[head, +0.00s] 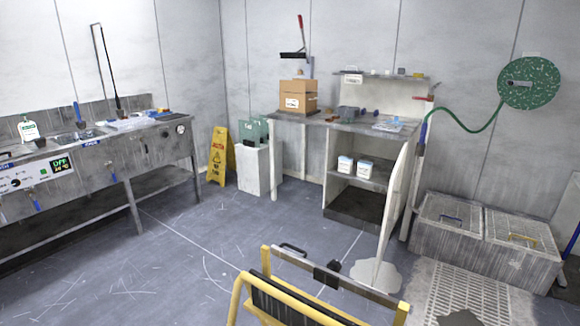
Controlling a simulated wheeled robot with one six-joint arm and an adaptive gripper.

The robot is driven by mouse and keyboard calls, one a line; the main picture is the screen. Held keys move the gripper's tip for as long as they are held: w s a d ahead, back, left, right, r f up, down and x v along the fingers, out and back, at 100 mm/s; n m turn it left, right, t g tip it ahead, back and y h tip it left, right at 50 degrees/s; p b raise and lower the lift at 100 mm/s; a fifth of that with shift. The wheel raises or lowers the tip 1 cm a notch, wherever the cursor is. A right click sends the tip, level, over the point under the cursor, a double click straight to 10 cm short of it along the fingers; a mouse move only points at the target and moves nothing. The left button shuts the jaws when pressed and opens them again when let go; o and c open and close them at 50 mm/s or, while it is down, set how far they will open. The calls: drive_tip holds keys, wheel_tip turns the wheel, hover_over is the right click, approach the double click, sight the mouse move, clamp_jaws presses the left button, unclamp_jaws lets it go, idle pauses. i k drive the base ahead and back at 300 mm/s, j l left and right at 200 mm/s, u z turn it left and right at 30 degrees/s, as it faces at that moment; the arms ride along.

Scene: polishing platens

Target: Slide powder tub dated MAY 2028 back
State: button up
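Two small white tubs with blue bands stand side by side on the shelf inside the open cabinet under the bench, in the head view. They are the left tub (345,165) and the right tub (364,169). Both look upright and near the shelf's front. Their labels are too small to read, so I cannot tell which one bears MAY 2028. The shelf (376,183) shows bare room to the right of the tubs. I do not see my gripper in this view.
The cabinet door (396,205) stands open on the right. A yellow-framed trolley (236,302) is in the near foreground. A grey puddle (376,274) lies before the cabinet. A yellow wet-floor sign (218,156) stands at the back. The middle floor is clear.

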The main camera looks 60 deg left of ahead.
sight(346, 164)
drive_tip(key=u, duration=1.7)
drive_tip(key=j+u, duration=0.5)
drive_tip(key=u, duration=0.15)
drive_tip(key=j+u, duration=0.25)
drive_tip(key=u, duration=0.15)
drive_tip(key=j+u, duration=0.25)
drive_tip(key=u, duration=0.15)
drive_tip(key=i+j+u, duration=0.15)
drive_tip(key=u, duration=0.25)
drive_tip(key=i+j+u, duration=0.2)
drive_tip(key=u, duration=0.25)
drive_tip(key=i+j+u, duration=0.25)
drive_tip(key=u, duration=0.15)
drive_tip(key=i+j+z, duration=0.1)
drive_tip(key=i+z, duration=0.2)
drive_tip(key=i, duration=0.55)
drive_tip(key=i+l+z, duration=0.1)
drive_tip(key=i+z, duration=0.25)
drive_tip(key=i, duration=0.15)
drive_tip(key=i+z, duration=0.4)
drive_tip(key=i+j+z, duration=0.35)
drive_tip(key=i, duration=0.15)
drive_tip(key=i+l+z, duration=0.2)
drive_tip(key=i+z, duration=0.25)
drive_tip(key=i, duration=0.15)
drive_tip(key=i+z, duration=0.45)
drive_tip(key=i, duration=0.15)
drive_tip(key=i+j+z, duration=0.2)
drive_tip(key=i+z, duration=0.25)
drive_tip(key=i, duration=0.15)
